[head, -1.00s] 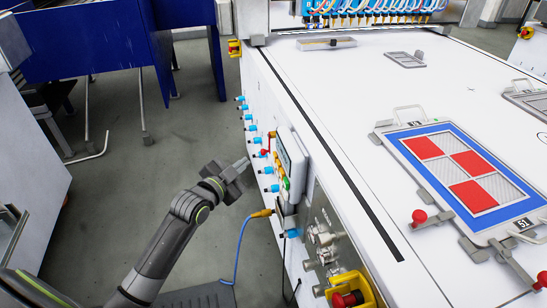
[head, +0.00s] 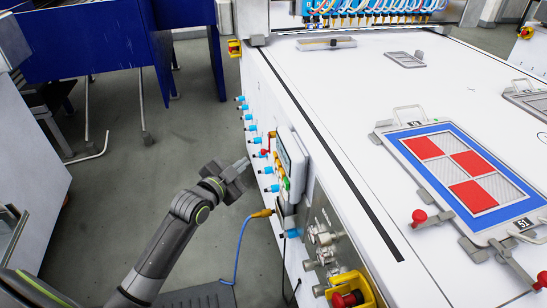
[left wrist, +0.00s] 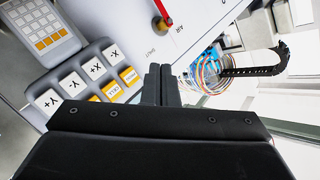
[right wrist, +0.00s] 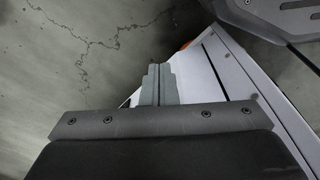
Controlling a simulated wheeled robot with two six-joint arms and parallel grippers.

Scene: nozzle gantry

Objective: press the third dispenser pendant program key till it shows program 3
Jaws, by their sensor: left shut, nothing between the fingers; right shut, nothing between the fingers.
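My left gripper (head: 246,165) is shut and empty, beside the panel (head: 291,158) on the white machine's left side. Its fingertips (left wrist: 161,70) also show in the left wrist view, to the right of a block of keys (left wrist: 75,72). That block has white keys marked X and Y and several yellow keys. A grey keypad (left wrist: 40,30) with white and orange keys is at the upper left. I cannot tell which key is the third dispenser's program key, and no program number is readable. My right gripper (right wrist: 158,85) is shut and empty in the right wrist view.
Several blue fittings (head: 268,170) stick out along the machine's side. A red lever (left wrist: 163,12) sits near the fingertips in the left wrist view. A blue cable (head: 238,245) hangs below the panel. Open floor (head: 130,190) lies to the left.

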